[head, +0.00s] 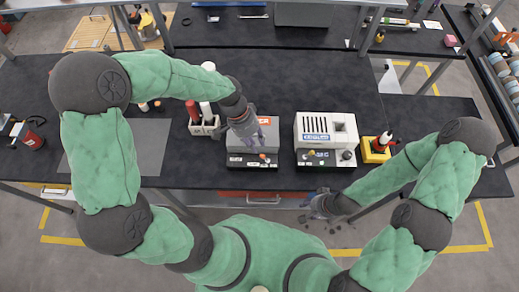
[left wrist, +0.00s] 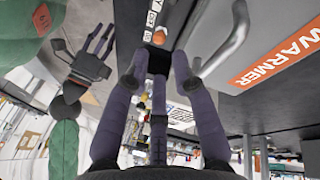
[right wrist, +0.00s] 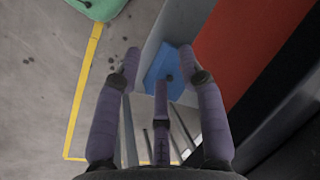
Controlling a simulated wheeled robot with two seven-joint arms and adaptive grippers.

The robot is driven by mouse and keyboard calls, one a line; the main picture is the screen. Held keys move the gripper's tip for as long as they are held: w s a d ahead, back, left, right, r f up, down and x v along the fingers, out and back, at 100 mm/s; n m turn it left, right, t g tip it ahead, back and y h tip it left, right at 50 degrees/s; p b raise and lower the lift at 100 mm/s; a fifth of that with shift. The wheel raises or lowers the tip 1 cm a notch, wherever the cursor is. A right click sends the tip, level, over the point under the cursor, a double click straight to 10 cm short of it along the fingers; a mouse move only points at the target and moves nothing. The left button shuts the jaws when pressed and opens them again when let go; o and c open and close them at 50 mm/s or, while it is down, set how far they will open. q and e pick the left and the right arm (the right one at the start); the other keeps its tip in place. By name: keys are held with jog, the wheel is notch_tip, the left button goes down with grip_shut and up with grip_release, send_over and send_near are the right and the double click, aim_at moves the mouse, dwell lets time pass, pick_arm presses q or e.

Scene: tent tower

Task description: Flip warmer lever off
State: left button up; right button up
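The warmer (head: 236,160) is a grey box on the black bench, with an orange label that reads WARMER in the left wrist view (left wrist: 276,55). My left gripper (head: 257,143) is over its front part and hides much of its top. In the left wrist view my left gripper (left wrist: 158,72) has its fingers apart with nothing between them. A curved grey bar (left wrist: 228,48), perhaps the lever, lies right of the fingers. An orange knob (left wrist: 158,37) is just beyond the fingertips. My right gripper (head: 318,205) is open and empty, in front of the bench edge; it also shows in the right wrist view (right wrist: 158,62).
A white-topped machine (head: 327,130) stands right of the warmer. A bottle holder (head: 204,127) stands to its left. A yellow bin (head: 375,151) is further right. A grey mat (head: 125,147) lies at the left. The bench behind the warmer is clear.

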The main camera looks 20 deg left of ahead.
pick_arm(q)
jog(key=shift+v, duration=1.8)
